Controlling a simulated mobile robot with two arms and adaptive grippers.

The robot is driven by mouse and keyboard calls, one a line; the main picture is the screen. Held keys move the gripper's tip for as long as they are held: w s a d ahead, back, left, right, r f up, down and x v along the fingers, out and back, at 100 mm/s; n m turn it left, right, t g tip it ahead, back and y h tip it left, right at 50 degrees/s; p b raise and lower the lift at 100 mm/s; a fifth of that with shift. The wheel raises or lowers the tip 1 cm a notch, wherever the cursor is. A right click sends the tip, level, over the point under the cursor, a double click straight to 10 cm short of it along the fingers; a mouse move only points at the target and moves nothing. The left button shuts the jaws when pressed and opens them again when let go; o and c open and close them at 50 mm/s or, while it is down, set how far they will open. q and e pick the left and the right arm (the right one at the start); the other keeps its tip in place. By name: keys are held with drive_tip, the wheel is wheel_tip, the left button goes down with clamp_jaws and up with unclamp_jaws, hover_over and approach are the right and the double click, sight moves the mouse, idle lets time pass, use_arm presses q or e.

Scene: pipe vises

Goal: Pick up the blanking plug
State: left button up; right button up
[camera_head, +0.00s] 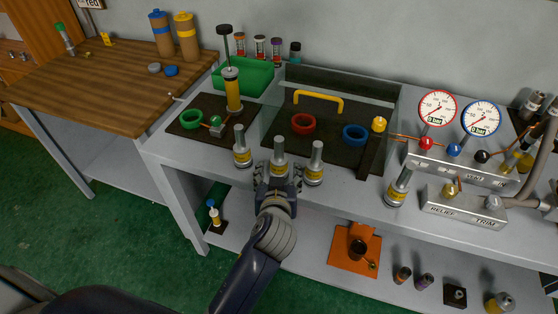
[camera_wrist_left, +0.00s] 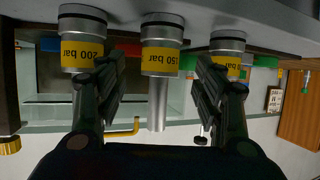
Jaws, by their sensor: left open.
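Three silver cylinders with yellow bands stand in a row at the bench's front edge: a left one (camera_head: 242,148), a middle one (camera_head: 280,147) and a right one (camera_head: 315,160). In the left wrist view the middle cylinder (camera_wrist_left: 158,100) reads "150 bar" and a neighbour (camera_wrist_left: 82,45) reads "200 bar". My left gripper (camera_head: 278,178) is open and empty, its fingers spread either side of the middle cylinder. They also show in the left wrist view (camera_wrist_left: 157,82). I cannot tell which item is the blanking plug. My right gripper is out of view.
Behind the row are a green ring (camera_head: 191,119), a red ring (camera_head: 303,124), a blue ring (camera_head: 354,134) and a clear-walled enclosure with a yellow handle (camera_head: 318,96). A green tray (camera_head: 258,78) stands further back. Gauges and a RELIEF/TRIM block (camera_head: 466,212) are right.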

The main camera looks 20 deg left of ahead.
sight(279, 166)
use_arm(q)
drive_tip(key=shift+w+a+f, duration=0.15)
drive_tip(key=shift+w, duration=0.25)
drive_tip(key=x, duration=0.2)
drive_tip(key=p+x, duration=0.1)
drive_tip(key=x, duration=0.1)
drive_tip(key=shift+w+a+p, duration=0.1)
drive_tip(key=shift+w+p, duration=0.2)
drive_tip(key=shift+w, duration=0.1)
drive_tip(key=shift+w+a+f, duration=0.1)
drive_tip(key=shift+w, duration=0.15)
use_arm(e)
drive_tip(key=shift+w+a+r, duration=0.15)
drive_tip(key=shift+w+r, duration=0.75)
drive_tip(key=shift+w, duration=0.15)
use_arm(q)
drive_tip(key=shift+c, duration=0.2)
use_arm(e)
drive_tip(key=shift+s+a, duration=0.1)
use_arm(q)
drive_tip(key=c, duration=1.3)
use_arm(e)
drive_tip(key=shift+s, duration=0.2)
